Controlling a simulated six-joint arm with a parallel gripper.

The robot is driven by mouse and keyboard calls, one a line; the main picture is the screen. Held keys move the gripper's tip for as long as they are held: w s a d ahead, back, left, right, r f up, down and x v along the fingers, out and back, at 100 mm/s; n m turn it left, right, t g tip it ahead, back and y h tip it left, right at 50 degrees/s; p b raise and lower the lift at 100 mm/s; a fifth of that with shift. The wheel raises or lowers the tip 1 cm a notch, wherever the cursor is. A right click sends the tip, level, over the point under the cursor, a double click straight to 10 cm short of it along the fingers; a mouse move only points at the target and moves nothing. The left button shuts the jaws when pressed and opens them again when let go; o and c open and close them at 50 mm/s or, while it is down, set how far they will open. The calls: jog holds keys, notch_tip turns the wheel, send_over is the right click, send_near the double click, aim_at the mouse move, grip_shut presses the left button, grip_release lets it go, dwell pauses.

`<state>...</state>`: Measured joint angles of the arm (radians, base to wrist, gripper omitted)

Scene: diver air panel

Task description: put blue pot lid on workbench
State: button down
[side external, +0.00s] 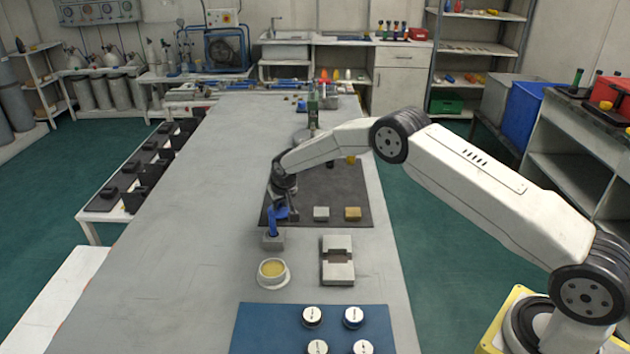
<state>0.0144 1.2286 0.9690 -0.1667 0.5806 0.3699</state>
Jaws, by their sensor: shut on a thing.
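My gripper (279,213) is at the end of my arm, over the left front edge of the dark mat. It is shut on a small blue piece, which I take to be the blue pot lid (273,229). Its outline is small and partly hidden by the jaws, so its tilt is unclear. A small grey block (273,243) shows right below the blue piece; I cannot tell whether they touch. An open white pot (273,281) with yellow contents stands on the grey workbench (170,260), in front of the block.
A grey slotted block (338,272) stands right of the pot. A blue panel (265,335) with several round white-topped parts lies at the front. The dark mat (340,190) carries a grey and a tan block (353,214). The workbench's left side is clear.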

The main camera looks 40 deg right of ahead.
jog(key=shift+f, duration=0.3)
dwell(0.5)
jog(key=shift+c, duration=2)
grip_release()
jog(key=shift+r, duration=0.15)
jog(key=shift+r, duration=3.35)
jog(key=shift+s+r, duration=0.1)
jog(key=shift+r, duration=0.05)
